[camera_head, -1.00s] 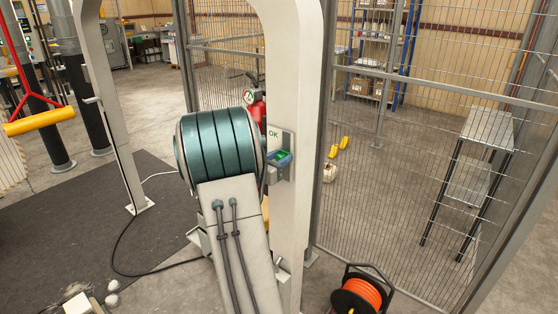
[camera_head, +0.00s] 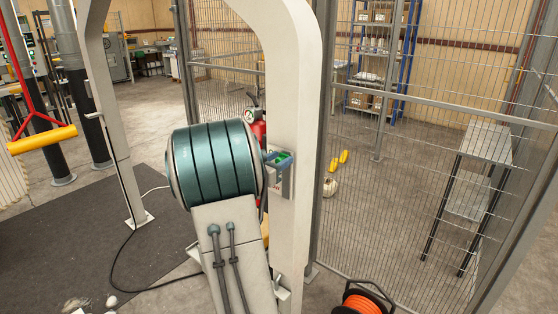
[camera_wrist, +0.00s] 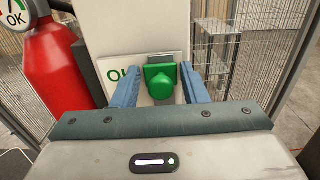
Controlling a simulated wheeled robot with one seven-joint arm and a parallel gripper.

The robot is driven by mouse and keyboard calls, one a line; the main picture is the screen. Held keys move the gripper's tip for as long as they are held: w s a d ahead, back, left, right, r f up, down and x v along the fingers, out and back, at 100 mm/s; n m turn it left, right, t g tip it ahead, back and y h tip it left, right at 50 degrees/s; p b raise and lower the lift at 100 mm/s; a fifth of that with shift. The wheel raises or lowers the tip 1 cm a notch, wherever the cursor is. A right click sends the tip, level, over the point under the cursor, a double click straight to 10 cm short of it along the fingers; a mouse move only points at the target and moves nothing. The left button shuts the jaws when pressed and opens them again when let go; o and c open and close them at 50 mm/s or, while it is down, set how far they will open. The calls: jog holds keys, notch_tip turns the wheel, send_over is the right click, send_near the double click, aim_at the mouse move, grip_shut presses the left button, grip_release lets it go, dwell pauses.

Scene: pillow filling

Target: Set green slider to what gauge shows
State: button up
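The green slider (camera_wrist: 165,83) is a knob in front of a white plate on the post. In the head view my gripper (camera_head: 279,158) is at the upper part of the plate (camera_head: 277,192). The wrist view shows part of an OK label left of the slider, partly covered. The gauge (camera_wrist: 15,14) is a round dial marked OK with a green band, cut off by the picture edge. It also shows small in the head view (camera_head: 249,115).
A red extinguisher (camera_wrist: 45,75) stands left of the post (camera_head: 290,90). Wire fencing (camera_head: 400,200) and a metal stand (camera_head: 486,142) are to the right. An orange cable reel (camera_head: 362,302) is on the floor in front.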

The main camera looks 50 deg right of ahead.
jog(key=s+a+b, duration=0.1)
jog(key=a+b, duration=0.1)
jog(key=a, duration=1.1)
jog(key=shift+a+b, duration=0.3)
jog(key=shift+b, duration=0.05)
jog(key=shift+s, duration=0.1)
jog(key=s+a+f+m+g+y, duration=0.2)
jog(key=s+a+f+m+y, duration=0.7)
jog(key=s+a, duration=0.25)
jog(key=s+a+m+t+y, duration=0.2)
jog(key=a+m+y, duration=0.2)
jog(key=a, duration=0.5)
jog(key=s+a+f+m+t+y, duration=0.1)
jog(key=s+a+m+y, duration=0.1)
jog(key=a+m+y, duration=0.3)
jog(key=a, duration=0.3)
jog(key=shift+s+a+m+t, duration=0.35)
jog(key=shift+a+m+t, duration=0.05)
